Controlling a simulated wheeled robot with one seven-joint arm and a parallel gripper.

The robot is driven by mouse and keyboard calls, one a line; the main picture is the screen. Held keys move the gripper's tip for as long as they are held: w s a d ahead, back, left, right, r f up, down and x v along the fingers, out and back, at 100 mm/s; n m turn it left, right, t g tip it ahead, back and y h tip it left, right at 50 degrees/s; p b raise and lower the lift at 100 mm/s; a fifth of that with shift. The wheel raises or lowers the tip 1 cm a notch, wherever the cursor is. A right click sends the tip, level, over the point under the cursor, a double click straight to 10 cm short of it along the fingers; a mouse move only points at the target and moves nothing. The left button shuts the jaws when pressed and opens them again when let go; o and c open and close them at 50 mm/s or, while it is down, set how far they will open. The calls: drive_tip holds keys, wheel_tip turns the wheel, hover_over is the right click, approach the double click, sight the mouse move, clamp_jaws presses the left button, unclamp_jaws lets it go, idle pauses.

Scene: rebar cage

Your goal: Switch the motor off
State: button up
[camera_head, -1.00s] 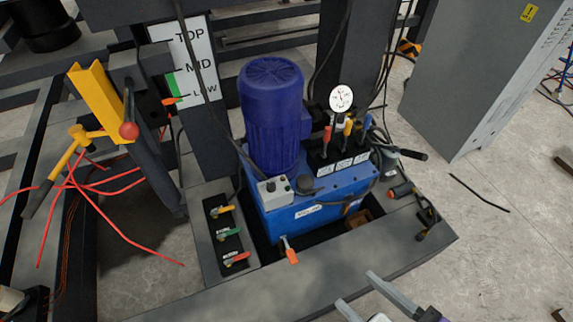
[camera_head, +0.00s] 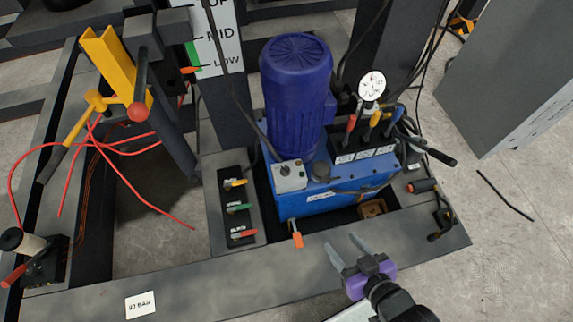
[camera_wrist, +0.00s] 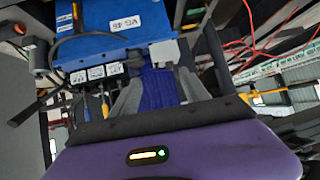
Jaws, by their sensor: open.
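The blue motor (camera_head: 297,95) stands upright on a blue hydraulic unit (camera_head: 325,199). A small grey switch box (camera_head: 289,177) with dark knobs sits on the unit's front, below the motor. In the wrist view the motor (camera_wrist: 158,88) shows between my fingers, and the grey box (camera_wrist: 164,52) shows above it. My gripper (camera_head: 347,254) is open and empty, in front of the unit and to the lower right of the switch box, apart from it. In the wrist view both grey fingers (camera_wrist: 160,88) are spread. The switch positions are too small to read.
Red, yellow and blue levers (camera_head: 374,122) and a gauge (camera_head: 371,86) stand right of the motor. A panel with coloured handles (camera_head: 238,209) is at left. An orange-handled lever (camera_head: 297,238) sticks out in front. A grey cabinet (camera_head: 505,75) stands at right.

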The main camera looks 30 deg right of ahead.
drive_tip(key=w+d+f+m+g, duration=0.1)
drive_tip(key=w+f+g, duration=0.2)
drive_tip(key=w+f, duration=0.7)
drive_tip(key=m+g, duration=0.2)
drive_tip(key=g, duration=0.3)
approach(285, 168)
drive_tip(key=s+f, duration=0.1)
drive_tip(key=f, duration=0.2)
drive_tip(key=s+d+f, duration=0.1)
drive_tip(key=f, duration=0.2)
drive_tip(key=s+d+f, duration=0.1)
drive_tip(key=f, duration=0.2)
drive_tip(key=shift+s+f, duration=0.1)
drive_tip(key=shift+s, duration=0.3)
drive_tip(key=w+r+g, duration=0.1)
drive_tip(key=w+r, duration=0.1)
drive_tip(key=w+a+r+g, duration=0.1)
drive_tip(key=w+r, duration=0.1)
drive_tip(key=r, duration=0.1)
drive_tip(key=w+r+m, duration=0.1)
drive_tip(key=w+r, duration=0.1)
drive_tip(key=shift+w+a+r+g, duration=0.1)
drive_tip(key=shift+a+r+g, duration=0.05)
drive_tip(key=shift+a+g, duration=0.25)
wheel_tip(285, 168, down, 8)
drive_tip(key=shift+r+b, duration=0.2)
drive_tip(key=shift+b, duration=0.45)
